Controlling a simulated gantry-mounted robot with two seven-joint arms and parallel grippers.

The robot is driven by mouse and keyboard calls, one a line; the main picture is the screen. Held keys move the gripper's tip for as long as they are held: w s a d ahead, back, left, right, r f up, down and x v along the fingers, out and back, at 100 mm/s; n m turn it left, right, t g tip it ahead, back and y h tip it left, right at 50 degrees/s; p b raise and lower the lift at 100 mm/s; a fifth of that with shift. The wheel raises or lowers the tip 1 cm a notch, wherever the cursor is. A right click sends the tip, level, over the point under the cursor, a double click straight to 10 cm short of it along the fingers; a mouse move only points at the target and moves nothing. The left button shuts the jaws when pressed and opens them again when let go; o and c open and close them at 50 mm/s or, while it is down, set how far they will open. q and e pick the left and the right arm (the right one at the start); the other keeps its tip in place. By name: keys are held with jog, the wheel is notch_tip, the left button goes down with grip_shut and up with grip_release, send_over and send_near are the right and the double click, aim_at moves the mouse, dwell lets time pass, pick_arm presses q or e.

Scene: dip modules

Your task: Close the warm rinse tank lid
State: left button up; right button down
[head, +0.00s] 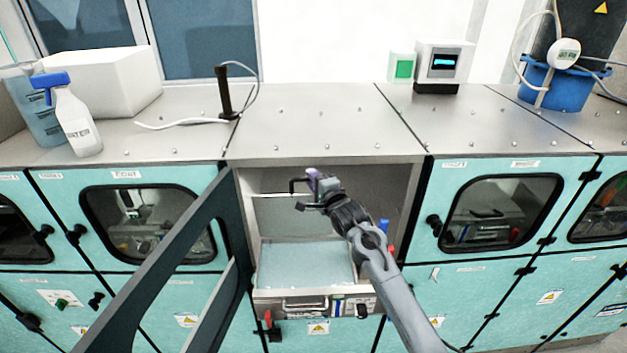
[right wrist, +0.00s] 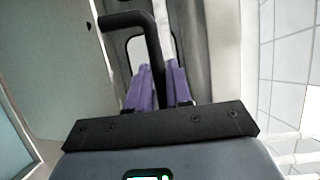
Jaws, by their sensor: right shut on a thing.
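The warm rinse tank (head: 262,294) sits in the open middle compartment, with pale blue liquid (head: 305,265) showing inside. Its lid appears to be the grey panel (head: 283,216) standing raised at the back. A black bar handle (head: 297,183) sticks out at the lid's upper part; it also shows in the right wrist view (right wrist: 150,38), bent and running between the purple fingers. My right gripper (head: 314,184) is inside the compartment opening, shut on this handle. My right forearm hides part of the compartment's right side. My left gripper is out of view.
A dark-framed door (head: 165,262) stands swung open at the left of the compartment. Closed teal doors flank it on both sides. The steel counter (head: 330,125) above carries a spray bottle (head: 80,125), a white block (head: 105,82) and a blue bucket (head: 567,90).

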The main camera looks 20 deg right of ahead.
dwell(0.3)
jog(key=shift+s+a+f+b, duration=0.2)
jog(key=shift+s+b, duration=0.1)
jog(key=shift+s, duration=0.25)
jog(key=s+a+f+n+t+y+b, duration=0.1)
jog(key=s+f+t+b, duration=0.1)
jog(key=s+b, duration=0.3)
jog(key=s+a+f+n+t+y+b, duration=0.1)
jog(key=s+f+n+t+b, duration=0.1)
jog(key=s+t+b, duration=0.2)
jog(key=s+b, duration=0.1)
jog(key=s, duration=0.2)
jog(key=shift+a+f+n+b, duration=0.3)
jog(key=shift+a+f, duration=0.05)
jog(key=shift+a, duration=0.05)
jog(key=c, duration=1.1)
grip_release()
jog(key=shift+w, duration=0.1)
